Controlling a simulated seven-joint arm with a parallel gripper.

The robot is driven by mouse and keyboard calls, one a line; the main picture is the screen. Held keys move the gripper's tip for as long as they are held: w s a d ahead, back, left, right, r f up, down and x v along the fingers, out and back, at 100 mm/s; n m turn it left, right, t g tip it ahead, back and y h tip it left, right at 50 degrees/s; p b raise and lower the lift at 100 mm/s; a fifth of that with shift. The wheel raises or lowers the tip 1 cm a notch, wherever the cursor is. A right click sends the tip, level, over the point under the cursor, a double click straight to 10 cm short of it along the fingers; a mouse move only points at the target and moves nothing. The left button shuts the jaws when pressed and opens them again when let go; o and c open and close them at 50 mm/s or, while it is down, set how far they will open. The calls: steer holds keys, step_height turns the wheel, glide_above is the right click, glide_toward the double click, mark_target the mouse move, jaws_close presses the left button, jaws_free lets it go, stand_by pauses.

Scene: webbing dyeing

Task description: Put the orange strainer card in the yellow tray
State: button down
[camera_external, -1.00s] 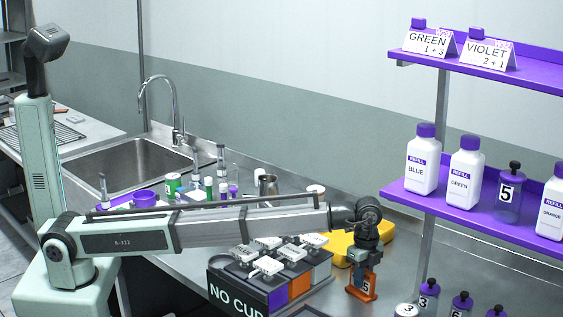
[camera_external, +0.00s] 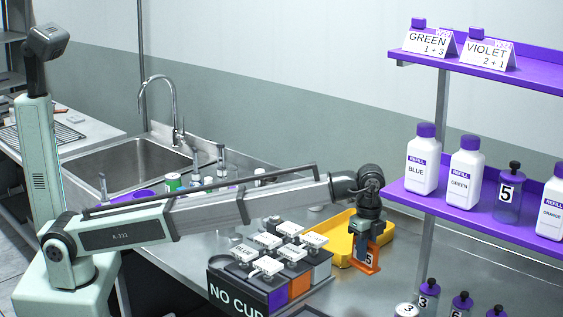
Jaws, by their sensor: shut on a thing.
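My gripper (camera_external: 367,238) points down and is shut on the orange strainer card (camera_external: 373,260). The yellow tray (camera_external: 343,249) lies on the steel counter behind and to the left of the card. The card overlaps the tray's right front side in this view, and I cannot tell whether it is over the tray or in front of it. My arm hides part of the tray's back.
Numbered dark jars (camera_external: 427,297) and a lidded can (camera_external: 407,310) stand front right. A purple shelf (camera_external: 480,213) with refill bottles is to the right.

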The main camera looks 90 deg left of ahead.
steer(key=a+r+n, duration=0.1)
steer(key=a+n, duration=0.1)
steer(key=a, duration=0.9)
glide_above(342, 245)
steer(key=shift+w+f, duration=0.1)
steer(key=shift+f, duration=4.45)
steer(key=shift+f, duration=0.1)
steer(key=c, duration=1.1)
jaws_free()
steer(key=shift+o, duration=0.2)
step_height(342, 245, up, 12)
